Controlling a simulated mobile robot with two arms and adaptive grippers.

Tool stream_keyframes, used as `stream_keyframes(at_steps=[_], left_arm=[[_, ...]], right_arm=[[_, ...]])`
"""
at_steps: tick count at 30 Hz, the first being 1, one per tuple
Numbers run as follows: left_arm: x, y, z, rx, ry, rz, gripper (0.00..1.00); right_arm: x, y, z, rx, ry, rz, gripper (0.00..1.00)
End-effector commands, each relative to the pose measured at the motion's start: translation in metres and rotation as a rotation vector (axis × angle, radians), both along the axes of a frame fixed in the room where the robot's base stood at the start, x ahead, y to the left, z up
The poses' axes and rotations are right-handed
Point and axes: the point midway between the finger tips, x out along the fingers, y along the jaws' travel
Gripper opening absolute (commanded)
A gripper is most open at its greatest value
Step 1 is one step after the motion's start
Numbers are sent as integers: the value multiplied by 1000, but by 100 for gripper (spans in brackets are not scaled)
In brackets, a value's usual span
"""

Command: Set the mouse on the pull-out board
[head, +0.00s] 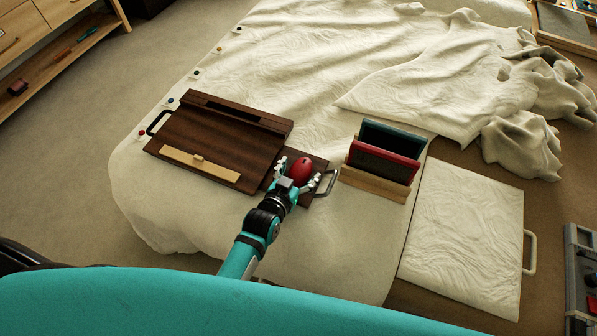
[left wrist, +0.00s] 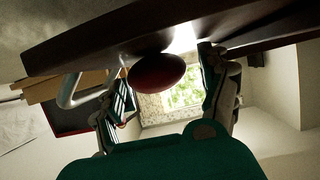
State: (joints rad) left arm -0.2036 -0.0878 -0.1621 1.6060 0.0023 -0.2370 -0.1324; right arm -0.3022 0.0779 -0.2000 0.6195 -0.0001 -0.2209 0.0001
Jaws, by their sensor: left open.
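The red mouse (head: 301,171) is on the dark pull-out board (head: 317,163) at the right side of the brown wooden lap desk (head: 215,140). My left gripper (head: 298,178) is at the mouse, with a white finger on either side. In the left wrist view, which is upside down, the mouse (left wrist: 157,74) appears against the board's dark surface (left wrist: 85,42). The gripper's fingers (left wrist: 165,80) are spread, with gaps between them and the mouse. My right gripper is not in view.
A metal handle (head: 328,183) sits at the pull-out board's right end. A wooden stand (head: 375,182) with a red and a dark green tablet-like item stands just right of it. A white panel (head: 463,235) lies farther right. Bare bed sheet (head: 160,205) is at front left.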

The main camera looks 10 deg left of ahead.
Motion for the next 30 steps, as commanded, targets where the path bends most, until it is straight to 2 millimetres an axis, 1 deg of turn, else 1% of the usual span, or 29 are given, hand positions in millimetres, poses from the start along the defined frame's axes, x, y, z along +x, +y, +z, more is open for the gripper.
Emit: stream_keyframes(at_steps=[4,6,8,11,18,21,25,30], left_arm=[[0,0,1,0,0,0,78],[0,0,4,0,0,0,78],[-7,1,5,0,1,0,78],[-22,4,10,1,3,0,78],[-70,13,30,-1,3,-1,78],[-86,16,38,-1,2,-1,78],[-101,19,44,0,1,0,78],[-109,21,48,-1,0,0,78]], right_arm=[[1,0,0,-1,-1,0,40],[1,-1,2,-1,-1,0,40],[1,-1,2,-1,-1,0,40],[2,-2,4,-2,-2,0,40],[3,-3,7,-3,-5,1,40],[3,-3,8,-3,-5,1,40],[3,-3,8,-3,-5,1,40],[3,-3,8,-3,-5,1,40]])
